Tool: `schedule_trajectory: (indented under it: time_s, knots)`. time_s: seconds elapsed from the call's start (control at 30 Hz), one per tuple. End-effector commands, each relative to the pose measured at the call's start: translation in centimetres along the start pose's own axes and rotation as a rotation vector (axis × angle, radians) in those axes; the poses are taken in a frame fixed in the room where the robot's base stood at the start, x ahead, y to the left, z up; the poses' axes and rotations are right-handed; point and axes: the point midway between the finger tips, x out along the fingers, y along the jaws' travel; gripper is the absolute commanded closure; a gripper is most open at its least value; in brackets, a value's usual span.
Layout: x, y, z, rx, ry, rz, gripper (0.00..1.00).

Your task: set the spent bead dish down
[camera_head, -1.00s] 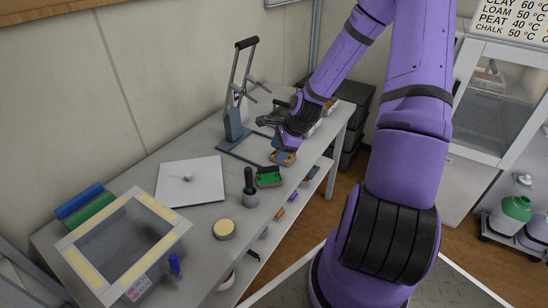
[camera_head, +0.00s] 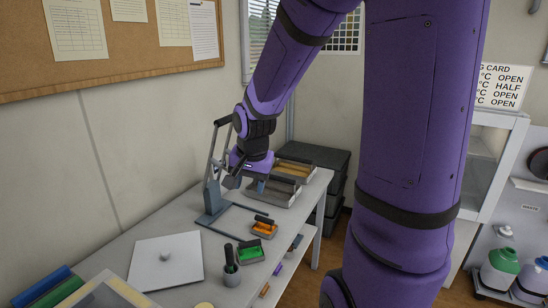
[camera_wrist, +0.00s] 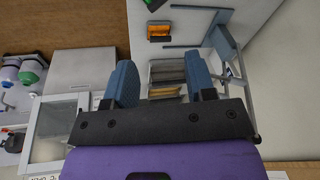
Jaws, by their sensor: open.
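A small dish with orange contents (camera_head: 264,227) stands on the bench, and it also shows in the wrist view (camera_wrist: 160,31). A dish with green contents (camera_head: 250,254) stands just in front of it, and part of it shows at the top of the wrist view (camera_wrist: 155,5). I cannot tell from looks which dish is spent. My gripper (camera_head: 246,184) is open and above the bench, beyond the orange dish and apart from both dishes. In the wrist view no dish is between its blue fingers (camera_wrist: 162,82).
A lever press (camera_head: 212,190) stands left of my gripper. Long grey trays (camera_head: 272,192) lie right of it at the bench's far end, with dark stacked boxes (camera_head: 318,158) behind. A white plate (camera_head: 166,262) and a dark-handled tool in a cup (camera_head: 231,270) are nearer.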

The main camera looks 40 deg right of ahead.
Motion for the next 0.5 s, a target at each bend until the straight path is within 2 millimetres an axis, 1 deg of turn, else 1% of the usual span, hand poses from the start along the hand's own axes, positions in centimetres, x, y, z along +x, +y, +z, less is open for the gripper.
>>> schedule_trajectory:
  time_s: [0.03, 0.2, 0.37, 0.5]
  knots:
    - [-1.7, -0.2, 0.8, -0.060, 0.023, -0.004, 0.50]
    - [-6.7, 0.1, 3.4, -0.260, 0.074, -0.012, 0.50]
    - [-11.0, 1.0, 6.3, -0.443, 0.113, -0.035, 0.50]
    - [-14.4, 2.5, 8.8, -0.600, 0.143, -0.068, 0.50]
